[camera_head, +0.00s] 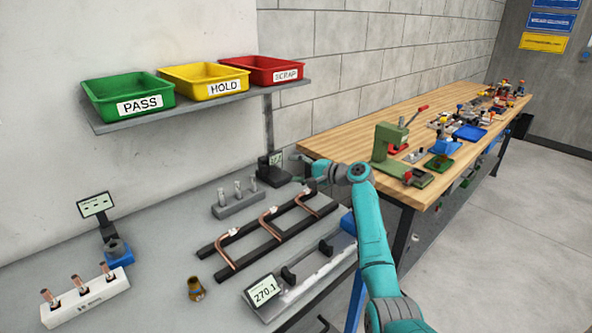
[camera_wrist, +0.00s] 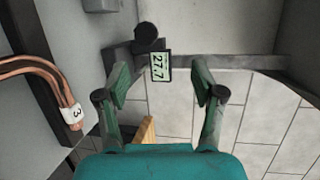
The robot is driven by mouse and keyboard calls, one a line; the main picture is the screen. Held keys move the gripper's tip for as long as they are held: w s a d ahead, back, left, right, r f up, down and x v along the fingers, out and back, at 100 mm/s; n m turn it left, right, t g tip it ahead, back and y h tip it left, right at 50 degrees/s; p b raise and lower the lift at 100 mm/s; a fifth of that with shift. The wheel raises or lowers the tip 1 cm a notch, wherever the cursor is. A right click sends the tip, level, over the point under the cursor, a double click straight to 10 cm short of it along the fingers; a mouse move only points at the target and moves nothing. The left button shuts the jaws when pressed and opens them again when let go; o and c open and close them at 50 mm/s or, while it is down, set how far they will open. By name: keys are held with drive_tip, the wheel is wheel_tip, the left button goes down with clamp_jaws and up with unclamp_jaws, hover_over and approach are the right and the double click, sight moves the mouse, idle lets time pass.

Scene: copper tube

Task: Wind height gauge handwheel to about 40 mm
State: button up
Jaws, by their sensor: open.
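The height gauge (camera_head: 272,175) stands at the back right of the grey bench, with a dark upright post and a small lit display. In the wrist view its display (camera_wrist: 160,67) reads 27.7. A round black knob (camera_wrist: 146,34), which looks like the handwheel, sits just above the display there. My gripper (camera_wrist: 158,70) is open, its two fingers on either side of the display in that view, with nothing held. In the head view my gripper (camera_head: 312,172) is just right of the gauge, partly hidden by my wrist. Contact with the knob is not visible.
Copper tubes (camera_head: 270,225) lie across a black rack, also in the wrist view (camera_wrist: 35,65). A gauge reading 270.1 (camera_head: 264,291) sits in front. Green, yellow and red bins (camera_head: 207,82) stand on a shelf. A cluttered wooden bench (camera_head: 350,148) is at right.

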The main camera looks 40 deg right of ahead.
drive_tip(key=shift+f, duration=0.3)
drive_tip(key=n+g+h, duration=0.2)
drive_tip(key=n+h, duration=0.4)
drive_tip(key=n, duration=0.8)
approach(266, 170)
drive_tip(key=x, duration=0.9)
drive_tip(key=shift+w+f, duration=0.15)
drive_tip(key=shift+w, duration=0.15)
drive_tip(key=c, duration=1.1)
